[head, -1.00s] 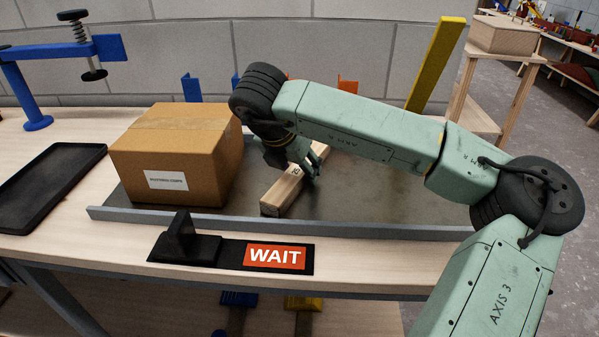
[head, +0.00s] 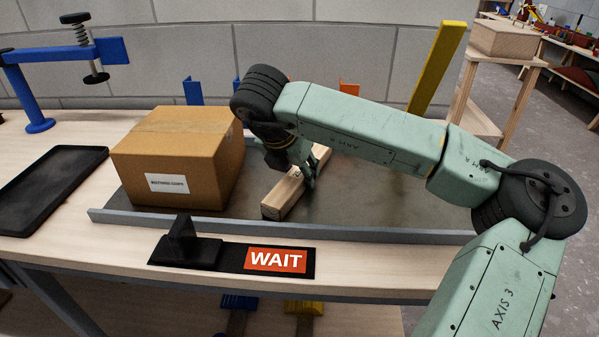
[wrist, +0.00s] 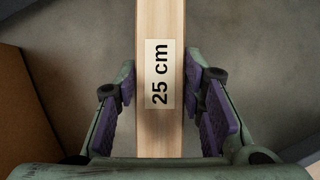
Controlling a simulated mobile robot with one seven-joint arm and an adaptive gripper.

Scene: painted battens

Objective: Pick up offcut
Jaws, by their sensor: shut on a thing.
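The offcut is a pale wooden batten piece (head: 275,205) lying on the grey metal tray, angled away toward the back right. In the wrist view the offcut (wrist: 160,22) runs straight up the middle and bears a "25 cm" label. My gripper (head: 298,176) reaches down over its middle and is shut on it. In the wrist view my gripper (wrist: 160,85) has one purple-padded finger on each side of the offcut. The far end of the offcut is partly hidden behind my gripper in the head view.
A cardboard box (head: 178,160) stands on the grey tray (head: 390,208) close left of the offcut. The tray has a raised front lip. A black plate with an orange WAIT sign (head: 276,260) lies in front. A black tray (head: 45,190) and blue clamp (head: 35,105) are at the left.

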